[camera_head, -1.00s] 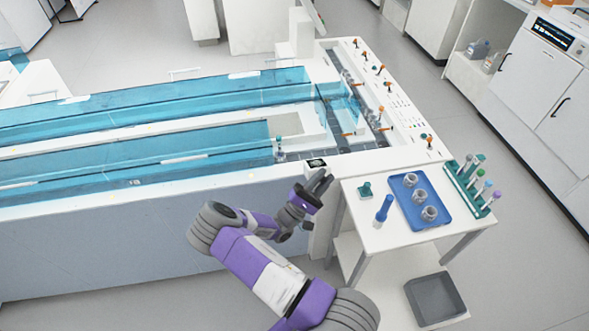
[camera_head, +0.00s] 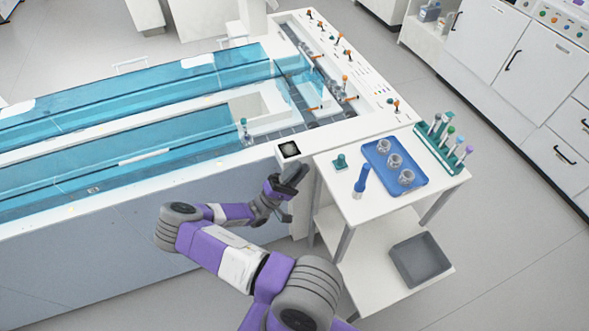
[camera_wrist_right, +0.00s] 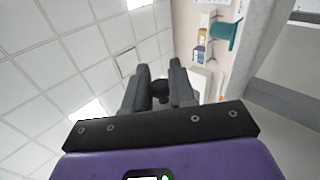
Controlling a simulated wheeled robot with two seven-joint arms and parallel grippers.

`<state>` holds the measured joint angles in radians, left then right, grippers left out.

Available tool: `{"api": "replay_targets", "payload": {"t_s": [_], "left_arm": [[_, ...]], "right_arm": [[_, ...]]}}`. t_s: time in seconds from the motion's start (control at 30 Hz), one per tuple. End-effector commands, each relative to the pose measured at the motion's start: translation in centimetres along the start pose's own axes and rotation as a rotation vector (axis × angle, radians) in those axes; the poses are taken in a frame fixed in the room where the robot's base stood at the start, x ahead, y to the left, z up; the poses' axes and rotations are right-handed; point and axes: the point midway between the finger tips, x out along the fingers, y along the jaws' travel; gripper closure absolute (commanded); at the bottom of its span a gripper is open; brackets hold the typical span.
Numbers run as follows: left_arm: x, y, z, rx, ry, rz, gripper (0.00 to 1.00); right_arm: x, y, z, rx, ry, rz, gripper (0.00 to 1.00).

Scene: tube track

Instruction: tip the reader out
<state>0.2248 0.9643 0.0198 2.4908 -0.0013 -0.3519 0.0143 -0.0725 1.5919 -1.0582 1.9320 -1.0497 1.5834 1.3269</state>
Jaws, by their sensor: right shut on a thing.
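The reader, a small white unit with a dark square screen (camera_head: 288,149), sits at the near corner of the white-rimmed track, its screen facing up. My right gripper (camera_head: 296,174) is just below and in front of it, by the front wall. In the right wrist view the fingers (camera_wrist_right: 158,85) point up toward the ceiling and are shut on a small dark rounded knob (camera_wrist_right: 159,90). The joint between knob and reader is hidden. My left gripper is not in view.
A white cart (camera_head: 333,190) stands close right of my gripper, with a blue bottle (camera_head: 361,181), a blue tray (camera_head: 378,158) of jars and a teal tube rack (camera_head: 440,148). A grey bin (camera_head: 421,262) is on its lower shelf. Floor is clear in front.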

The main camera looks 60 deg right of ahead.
Motion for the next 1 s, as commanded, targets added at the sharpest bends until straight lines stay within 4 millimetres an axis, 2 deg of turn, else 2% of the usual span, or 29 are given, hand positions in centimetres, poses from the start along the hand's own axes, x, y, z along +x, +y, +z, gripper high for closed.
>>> {"api": "replay_targets", "payload": {"t_s": [0.17, 0.2, 0.3, 0.57, 0.67, 1.0], "left_arm": [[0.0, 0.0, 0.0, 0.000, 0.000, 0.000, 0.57], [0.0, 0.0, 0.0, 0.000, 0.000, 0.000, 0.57], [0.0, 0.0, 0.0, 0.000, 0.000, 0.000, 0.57], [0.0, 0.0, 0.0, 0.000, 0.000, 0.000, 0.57], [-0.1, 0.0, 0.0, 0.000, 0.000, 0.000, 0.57], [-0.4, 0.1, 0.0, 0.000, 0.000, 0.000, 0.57]], "right_arm": [[0.0, 0.1, -0.1, 0.004, 0.002, 0.001, 1.00], [0.0, 0.1, -0.1, 0.003, 0.002, 0.001, 0.71], [0.0, 0.1, -0.1, 0.003, 0.001, 0.001, 0.56], [0.0, 0.1, -0.1, 0.000, 0.001, 0.000, 0.56], [-0.6, 0.1, -0.1, 0.001, 0.004, 0.000, 0.56], [-6.0, 0.1, -0.1, 0.003, 0.004, 0.001, 0.56]]}}
